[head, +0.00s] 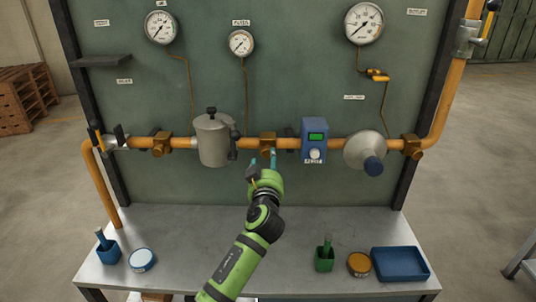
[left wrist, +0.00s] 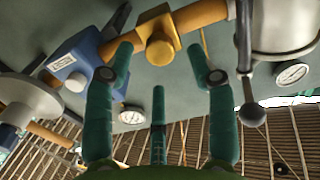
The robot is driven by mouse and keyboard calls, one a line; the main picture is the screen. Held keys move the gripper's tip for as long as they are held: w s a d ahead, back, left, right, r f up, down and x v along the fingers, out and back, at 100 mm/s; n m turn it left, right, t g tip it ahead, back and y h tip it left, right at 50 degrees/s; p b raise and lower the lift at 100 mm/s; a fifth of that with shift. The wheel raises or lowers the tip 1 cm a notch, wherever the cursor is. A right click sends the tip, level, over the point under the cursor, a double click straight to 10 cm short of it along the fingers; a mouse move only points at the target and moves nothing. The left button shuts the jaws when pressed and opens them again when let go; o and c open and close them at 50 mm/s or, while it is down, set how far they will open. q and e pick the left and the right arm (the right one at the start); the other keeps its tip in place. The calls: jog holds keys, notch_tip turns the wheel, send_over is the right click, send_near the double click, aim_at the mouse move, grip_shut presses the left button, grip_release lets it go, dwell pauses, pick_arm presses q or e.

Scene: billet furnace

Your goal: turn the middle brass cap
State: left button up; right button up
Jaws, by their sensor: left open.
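The middle brass cap (head: 268,140) sits on the orange pipe between the grey canister and the blue meter box. In the left wrist view the brass cap (left wrist: 159,38) shows as a yellow block with a rounded knob facing me. My left gripper (head: 263,157) is open just in front of and below it in the head view. In the left wrist view its teal fingers (left wrist: 160,50) stand apart, with the cap between the two upper tips; I cannot tell whether they touch it. My right gripper is out of view.
The grey canister (head: 212,140) and the blue meter box (head: 314,141) flank the cap closely. Other brass caps are at the left (head: 162,144) and right (head: 411,146). Below, the grey bench (head: 210,235) holds cups, round tins and a blue tray (head: 400,264) near its ends.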

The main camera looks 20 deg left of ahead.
aim_at(267, 155)
pick_arm(q)
jog(key=shift+p+x, duration=0.4)
jog(key=shift+x, duration=2.05)
jog(key=shift+s+d, duration=0.1)
grip_shut()
